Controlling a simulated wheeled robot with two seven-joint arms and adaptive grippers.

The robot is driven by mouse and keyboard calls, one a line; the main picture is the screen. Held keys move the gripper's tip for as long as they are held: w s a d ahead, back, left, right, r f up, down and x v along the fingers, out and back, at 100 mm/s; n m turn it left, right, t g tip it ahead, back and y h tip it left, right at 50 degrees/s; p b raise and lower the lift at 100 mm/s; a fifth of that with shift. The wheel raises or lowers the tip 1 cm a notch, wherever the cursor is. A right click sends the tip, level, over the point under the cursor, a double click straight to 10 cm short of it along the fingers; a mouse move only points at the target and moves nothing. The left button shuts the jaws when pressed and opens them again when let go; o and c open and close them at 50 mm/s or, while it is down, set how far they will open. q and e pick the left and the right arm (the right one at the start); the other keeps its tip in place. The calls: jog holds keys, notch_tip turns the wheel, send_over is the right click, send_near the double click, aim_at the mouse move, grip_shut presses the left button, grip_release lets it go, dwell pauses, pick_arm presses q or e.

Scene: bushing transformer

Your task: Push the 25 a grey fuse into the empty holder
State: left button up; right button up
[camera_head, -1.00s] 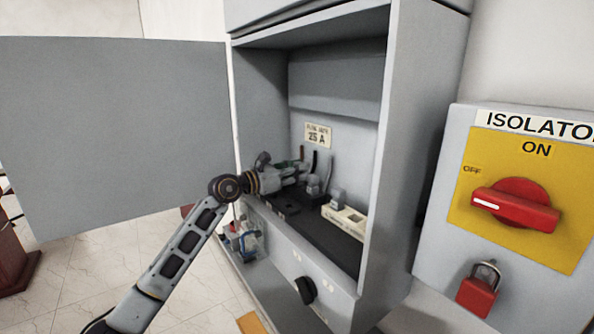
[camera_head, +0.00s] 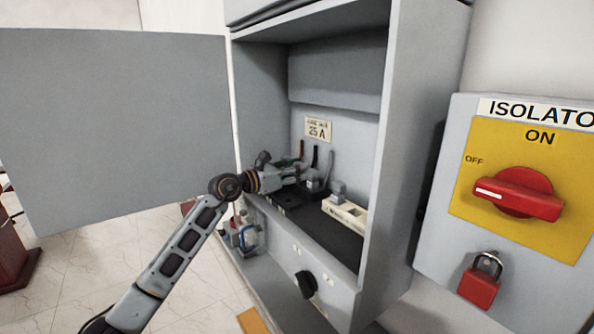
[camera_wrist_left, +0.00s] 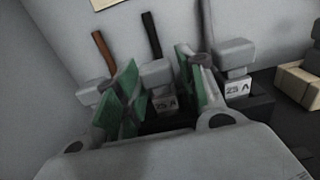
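In the left wrist view, a grey fuse (camera_wrist_left: 157,76) marked 25 A stands upright between the two green-padded fingers of my left gripper (camera_wrist_left: 160,85). The fingers are apart, with a visible gap beside the fuse. A second grey 25 A fuse (camera_wrist_left: 236,60) stands in a dark holder to the right. A third grey piece (camera_wrist_left: 95,90) is partly hidden behind the left finger. The base of the middle fuse is hidden, so I cannot tell how deep it sits. In the head view, my left gripper (camera_head: 296,173) reaches into the cabinet over the dark fuse base (camera_head: 318,228). My right gripper is out of view.
The cabinet's right wall (camera_head: 405,180) and open door (camera_head: 120,130) flank the arm. A cream block (camera_head: 346,212) lies right of the fuses. Brown, black and grey wires rise behind them. A red isolator handle (camera_head: 516,193) is at the right.

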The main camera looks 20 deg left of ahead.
pick_arm(q)
jog(key=shift+o, duration=0.6)
jog(key=shift+a, duration=0.1)
jog(key=shift+s, duration=0.2)
jog(key=shift+v, duration=5.8)
